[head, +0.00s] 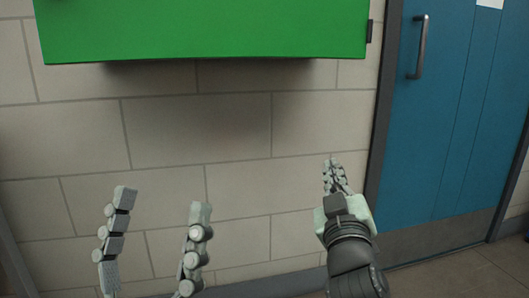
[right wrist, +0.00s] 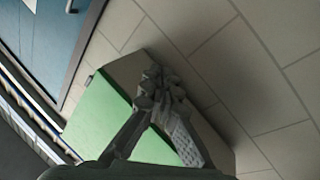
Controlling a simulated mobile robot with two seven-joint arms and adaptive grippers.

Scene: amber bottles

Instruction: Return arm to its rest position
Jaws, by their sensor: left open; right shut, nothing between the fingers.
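My left gripper (head: 160,198) is in the lower left of the head view. Its two fingers point up and stand wide apart, with nothing between them. My right gripper (head: 333,161) is right of centre in the head view, pointing up towards the wall. Its fingers are together and hold nothing. It also shows in the right wrist view (right wrist: 160,75), with its fingertips meeting in front of the green cabinet. No amber bottle is in view.
A green box-like cabinet (head: 200,28) is on the pale block wall (head: 230,130) above both grippers. It also shows in the right wrist view (right wrist: 92,120). A blue door (head: 440,120) with a metal handle (head: 418,47) is at the right. Some floor (head: 470,272) shows at lower right.

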